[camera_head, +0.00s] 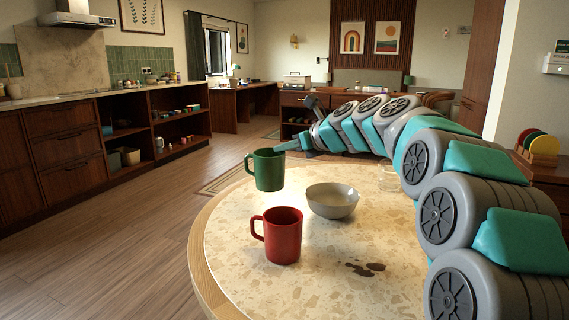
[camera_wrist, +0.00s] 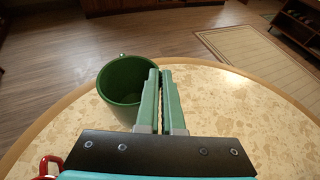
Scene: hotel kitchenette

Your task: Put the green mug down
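The green mug (camera_head: 268,171) is upright at the far left part of the round table (camera_head: 235,250), its handle to the left. My gripper (camera_head: 286,146) reaches it from the right at rim height. In the wrist view, my gripper (camera_wrist: 160,78) has its two fingers nearly together at the mug's right wall, and the green mug (camera_wrist: 122,82) looks empty. The fingers appear closed on that wall. I cannot tell whether the mug's base touches the table or hangs slightly above it.
A red mug (camera_head: 282,236) stands in front of the green one. A grey bowl (camera_head: 332,201) sits to its right, with a clear glass (camera_head: 388,178) beyond, partly behind my arm. A dark spill (camera_head: 365,268) lies nearer the front. The table's left front is clear.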

